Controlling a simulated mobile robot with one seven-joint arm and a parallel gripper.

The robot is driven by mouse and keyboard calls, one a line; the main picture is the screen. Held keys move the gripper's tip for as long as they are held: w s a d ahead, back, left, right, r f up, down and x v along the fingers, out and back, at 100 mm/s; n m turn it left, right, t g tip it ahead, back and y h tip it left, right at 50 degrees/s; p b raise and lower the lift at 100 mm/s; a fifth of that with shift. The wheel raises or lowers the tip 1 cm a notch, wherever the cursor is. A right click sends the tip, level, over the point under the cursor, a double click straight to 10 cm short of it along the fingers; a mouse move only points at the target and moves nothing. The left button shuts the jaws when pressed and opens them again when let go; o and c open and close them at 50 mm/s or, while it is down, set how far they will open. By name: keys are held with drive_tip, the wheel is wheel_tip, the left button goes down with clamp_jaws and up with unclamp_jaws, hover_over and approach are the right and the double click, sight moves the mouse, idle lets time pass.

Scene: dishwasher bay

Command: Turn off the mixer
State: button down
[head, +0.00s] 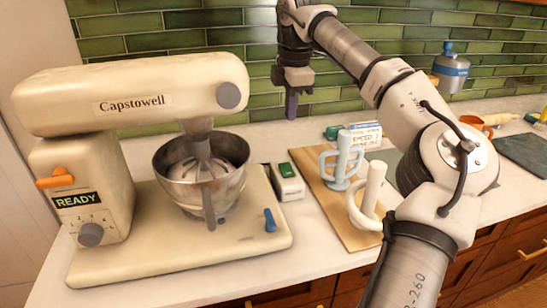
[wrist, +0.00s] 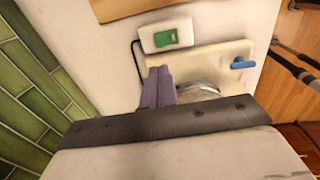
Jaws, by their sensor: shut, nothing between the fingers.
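The cream mixer (head: 130,92), labelled Capstowell, stands on the counter at the left of the head view. My gripper (head: 291,114) is shut and empty, pointing down, above and behind the box, touching nothing.
A wooden board (head: 322,193) right of the box holds a light blue handled item (head: 341,160) and a white one (head: 368,200). A green tiled wall (head: 160,40) is close behind my gripper. Some white counter (head: 305,245) is clear in front.

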sight(286, 165)
drive_tip(key=shift+f, duration=0.1)
drive_tip(key=f+p, duration=0.1)
drive_tip(key=f, duration=0.3)
drive_tip(key=w+f+p, duration=0.1)
drive_tip(key=f, duration=0.4)
drive_tip(key=f+p, duration=0.1)
drive_tip(key=f, duration=0.3)
drive_tip(key=shift+w+a+f, duration=0.25)
drive_tip(key=shift+w+f, duration=0.05)
drive_tip(key=shift+f, duration=0.1)
